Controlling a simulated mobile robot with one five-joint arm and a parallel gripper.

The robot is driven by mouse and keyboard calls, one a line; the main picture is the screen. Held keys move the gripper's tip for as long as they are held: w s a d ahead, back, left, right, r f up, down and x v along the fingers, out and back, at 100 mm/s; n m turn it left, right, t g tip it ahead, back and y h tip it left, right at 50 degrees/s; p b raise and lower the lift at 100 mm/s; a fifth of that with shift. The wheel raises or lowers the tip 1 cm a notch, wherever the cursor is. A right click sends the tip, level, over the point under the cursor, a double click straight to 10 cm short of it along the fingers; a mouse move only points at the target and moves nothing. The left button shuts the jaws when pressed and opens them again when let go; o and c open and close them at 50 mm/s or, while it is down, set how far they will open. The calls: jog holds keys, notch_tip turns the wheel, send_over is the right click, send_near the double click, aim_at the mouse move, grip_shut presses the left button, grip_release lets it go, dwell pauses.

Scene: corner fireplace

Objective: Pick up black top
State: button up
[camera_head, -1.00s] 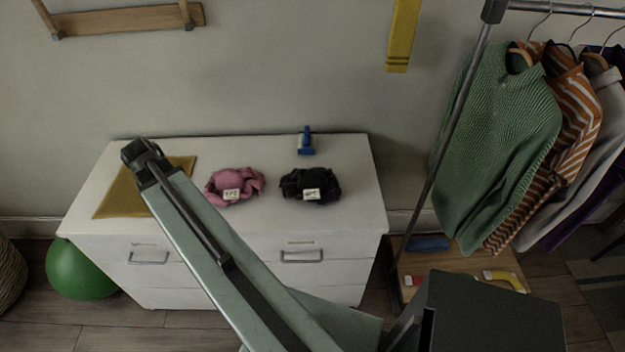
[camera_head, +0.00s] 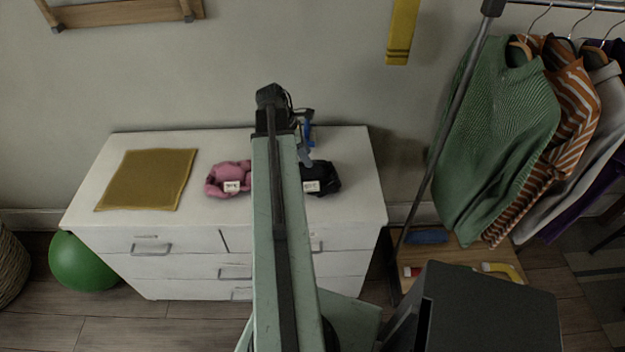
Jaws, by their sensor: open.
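The black top (camera_head: 325,177) lies crumpled on the white dresser (camera_head: 378,205), with a small white tag on its front. My arm hides its left part. My gripper (camera_head: 308,160) is open and shows at the end of my arm, over the dresser near the back edge of the black top. The gripper is small and partly hidden by the arm. I cannot tell its height above the black top or whether it touches it.
A crumpled pink garment (camera_head: 223,179) lies left of the black top. A blue object (camera_head: 307,131) stands behind it. A mustard cloth (camera_head: 148,180) lies flat at left. A clothes rack (camera_head: 440,150) with hanging clothes stands at right, a green ball (camera_head: 80,263) at lower left.

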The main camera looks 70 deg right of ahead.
aim_at(310, 171)
jog(key=f+b, duration=0.3)
jog(key=s+f+b, duration=0.1)
jog(key=f+b, duration=0.1)
jog(key=shift+d+f, duration=0.1)
jog(key=shift+f, duration=0.05)
jog(key=shift+r, duration=0.2)
grip_shut()
dwell(1.0)
